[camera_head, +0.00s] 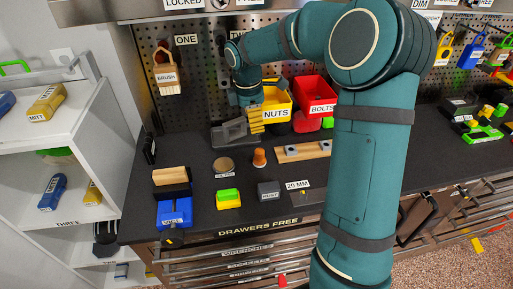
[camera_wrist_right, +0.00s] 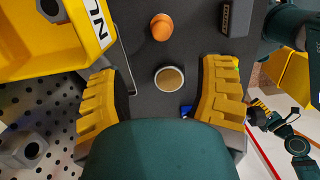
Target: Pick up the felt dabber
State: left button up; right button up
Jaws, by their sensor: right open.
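A small orange knobbed piece (camera_head: 259,157), which looks like the felt dabber, stands on the dark worktop in front of the NUTS bin. It also shows at the top of the right wrist view (camera_wrist_right: 161,27). My right gripper (camera_head: 256,121) is above the worktop by the NUTS bin, apart from the orange piece. In the right wrist view its yellow fingers are spread wide with nothing between them. A round tan disc (camera_wrist_right: 169,78) lies on the worktop below the gap. What seems to be my left gripper (camera_wrist_right: 262,112) is small at the right edge; its jaws are unclear.
The yellow NUTS bin (camera_head: 277,104) and red BOLTS bin (camera_head: 315,96) stand behind. A clear grey tray (camera_head: 229,134) is left of the gripper. A wooden strip with nuts (camera_head: 302,151) lies right of the orange piece. A grey block (camera_head: 268,190) and green-yellow block (camera_head: 229,199) lie in front.

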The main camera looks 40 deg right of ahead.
aim_at(259, 150)
jog(key=f+b, duration=0.1)
jog(key=f, duration=0.3)
jog(key=d+f+b, duration=0.1)
jog(key=f, duration=0.4)
jog(key=s+f, duration=0.1)
jog(key=f, duration=0.3)
jog(key=shift+d+f+b, duration=0.15)
jog(key=shift+f+b, duration=0.15)
jog(key=shift+b, duration=0.1)
jog(key=c, duration=1.1)
